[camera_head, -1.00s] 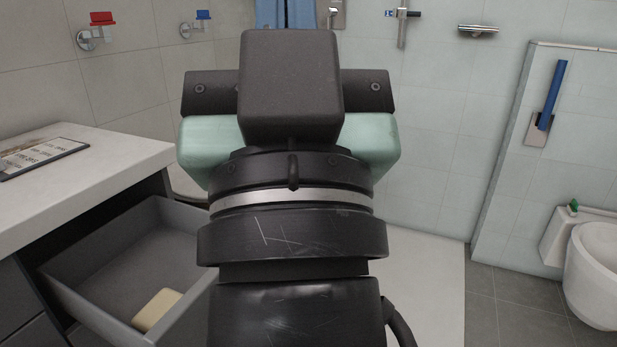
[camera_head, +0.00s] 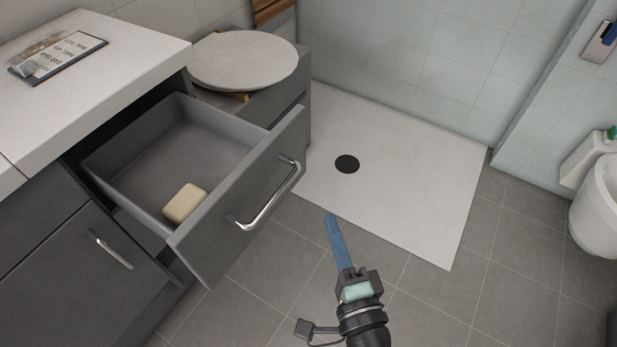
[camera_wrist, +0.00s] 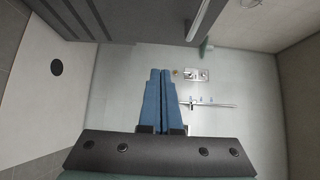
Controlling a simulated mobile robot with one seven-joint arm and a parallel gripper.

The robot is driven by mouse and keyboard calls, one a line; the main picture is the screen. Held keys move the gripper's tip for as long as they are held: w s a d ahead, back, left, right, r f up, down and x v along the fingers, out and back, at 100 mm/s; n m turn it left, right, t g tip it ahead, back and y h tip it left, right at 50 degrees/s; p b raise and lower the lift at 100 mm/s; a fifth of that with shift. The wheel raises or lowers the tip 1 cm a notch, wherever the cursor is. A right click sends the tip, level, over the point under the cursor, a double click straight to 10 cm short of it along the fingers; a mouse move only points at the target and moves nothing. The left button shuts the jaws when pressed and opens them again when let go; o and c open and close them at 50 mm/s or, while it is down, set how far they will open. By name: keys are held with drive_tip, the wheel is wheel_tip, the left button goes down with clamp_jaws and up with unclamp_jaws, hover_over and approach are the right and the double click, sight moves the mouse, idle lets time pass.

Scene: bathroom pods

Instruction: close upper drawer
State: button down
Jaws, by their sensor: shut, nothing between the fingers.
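The upper drawer (camera_head: 240,190) is grey and stands pulled out from the cabinet under the white counter. Its chrome bar handle (camera_head: 268,200) is on the front panel, and a cream block (camera_head: 185,203) lies inside near the front. My gripper (camera_head: 331,218) has blue fingers that are shut and empty. It is to the right of the drawer front, over the floor side, apart from the handle in the picture. In the wrist view my gripper (camera_wrist: 163,72) shows its fingers together, with a grey panel and a bar, likely the drawer front and handle, at the top.
A lower front (camera_head: 85,270) with its own handle is closed at left. The counter (camera_head: 110,75) bears a clipboard (camera_head: 60,58). A round lid (camera_head: 243,58) tops a grey unit behind the drawer.

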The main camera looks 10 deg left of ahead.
approach(294, 158)
drive_tip(key=w+d, duration=0.1)
drive_tip(key=w, duration=0.3)
drive_tip(key=a, duration=0.1)
drive_tip(key=w+a, duration=0.1)
drive_tip(key=shift+a+r, duration=0.1)
drive_tip(key=shift+a, duration=0.2)
drive_tip(key=shift+w+a, duration=0.15)
drive_tip(key=shift+a, duration=0.25)
